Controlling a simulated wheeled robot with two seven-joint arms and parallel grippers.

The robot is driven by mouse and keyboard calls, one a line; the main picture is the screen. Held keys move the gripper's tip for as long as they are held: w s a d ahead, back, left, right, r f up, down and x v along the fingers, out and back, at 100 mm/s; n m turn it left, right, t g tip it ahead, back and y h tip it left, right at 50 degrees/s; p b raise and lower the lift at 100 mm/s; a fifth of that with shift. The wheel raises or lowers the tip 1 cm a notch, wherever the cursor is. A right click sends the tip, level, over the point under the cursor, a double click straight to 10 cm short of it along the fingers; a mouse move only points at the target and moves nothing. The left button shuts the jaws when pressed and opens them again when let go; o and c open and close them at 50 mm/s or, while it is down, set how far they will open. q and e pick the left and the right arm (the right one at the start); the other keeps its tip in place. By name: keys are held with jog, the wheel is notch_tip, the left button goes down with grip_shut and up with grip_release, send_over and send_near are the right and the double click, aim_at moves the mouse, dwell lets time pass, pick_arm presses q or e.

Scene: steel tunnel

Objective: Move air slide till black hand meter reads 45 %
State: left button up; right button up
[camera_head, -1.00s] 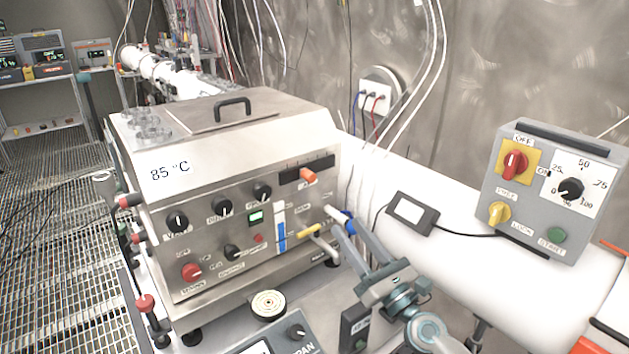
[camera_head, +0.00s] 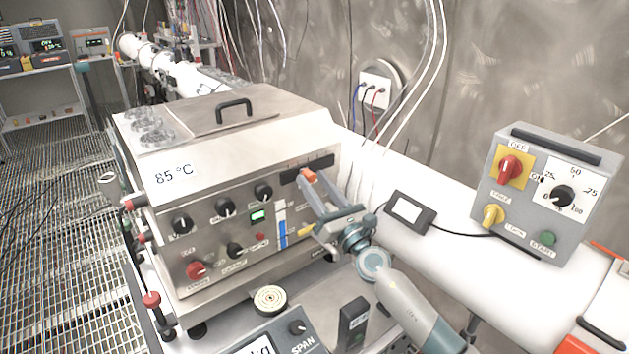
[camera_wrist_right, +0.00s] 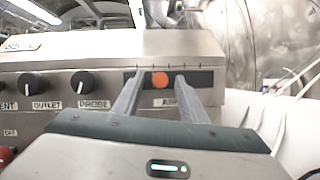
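The air slide is an orange knob (camera_head: 308,175) in a black slot (camera_head: 325,163) on the steel box's front, near the upper right corner. In the right wrist view, the orange knob (camera_wrist_right: 160,79) sits left of the slot's middle. My right gripper (camera_head: 312,186) is open at the slot. In the wrist view its fingertips (camera_wrist_right: 159,84) stand either side of the knob, with small gaps showing. My left gripper is not in view.
The steel box (camera_head: 240,180) carries black knobs, a red knob (camera_head: 197,271) and a blue level strip (camera_head: 282,233). A grey control box (camera_head: 550,190) with a 0–100 dial stands right on the white pipe. A small display (camera_head: 408,211) and cable lie between.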

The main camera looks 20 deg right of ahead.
jog(key=shift+w+a+r, duration=0.1)
jog(key=shift+w+r, duration=0.05)
jog(key=shift+w, duration=0.05)
jog(key=shift+c, duration=0.4)
grip_shut()
jog(key=shift+s+a+p, duration=0.25)
jog(key=shift+a+p, duration=0.15)
jog(key=shift+a, duration=0.3)
jog(key=shift+o, duration=0.4)
grip_release()
jog(key=shift+s, duration=0.1)
jog(key=b+v, duration=0.5)
jog(key=v, duration=1.2)
